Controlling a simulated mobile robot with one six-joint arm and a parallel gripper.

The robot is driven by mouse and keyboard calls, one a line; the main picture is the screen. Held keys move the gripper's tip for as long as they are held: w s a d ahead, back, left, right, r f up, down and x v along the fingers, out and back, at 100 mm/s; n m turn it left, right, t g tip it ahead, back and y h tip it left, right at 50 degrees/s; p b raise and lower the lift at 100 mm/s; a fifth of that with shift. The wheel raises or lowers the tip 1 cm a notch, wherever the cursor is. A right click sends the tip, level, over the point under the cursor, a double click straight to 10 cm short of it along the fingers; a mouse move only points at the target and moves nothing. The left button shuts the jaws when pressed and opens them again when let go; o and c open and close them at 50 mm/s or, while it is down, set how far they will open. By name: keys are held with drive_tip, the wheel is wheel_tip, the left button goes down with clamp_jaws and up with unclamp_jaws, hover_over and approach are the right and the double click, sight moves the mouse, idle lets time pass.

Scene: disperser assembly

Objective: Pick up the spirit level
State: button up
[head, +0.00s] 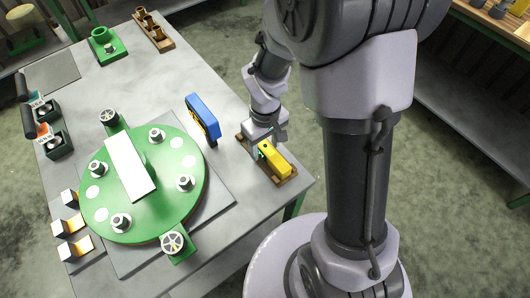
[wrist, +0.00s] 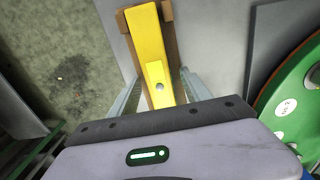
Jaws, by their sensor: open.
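The spirit level (head: 275,161) is a yellow bar lying in a brown wooden holder (head: 285,181) at the table's right edge. In the wrist view the yellow bar (wrist: 152,50) runs up the picture, with a small round pale spot near its close end. My gripper (head: 264,145) is over the far end of the bar in the head view. In the wrist view its two fingers (wrist: 160,92) are apart, one on each side of the bar. I cannot tell whether they touch it. My gripper's body hides the bar's nearest end in the wrist view.
A blue block-like tool (head: 203,117) stands left of the holder. A green round disperser plate (head: 165,208) with a white bar lies on a grey base. Black-handled tools (head: 28,115) and small blocks line the left edge. Grey tabletop (head: 165,75) is free behind the plate.

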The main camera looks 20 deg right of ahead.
drive_tip(key=shift+f, duration=0.4)
drive_tip(key=shift+r, duration=0.15)
drive_tip(key=shift+c, duration=0.8)
clamp_jaws()
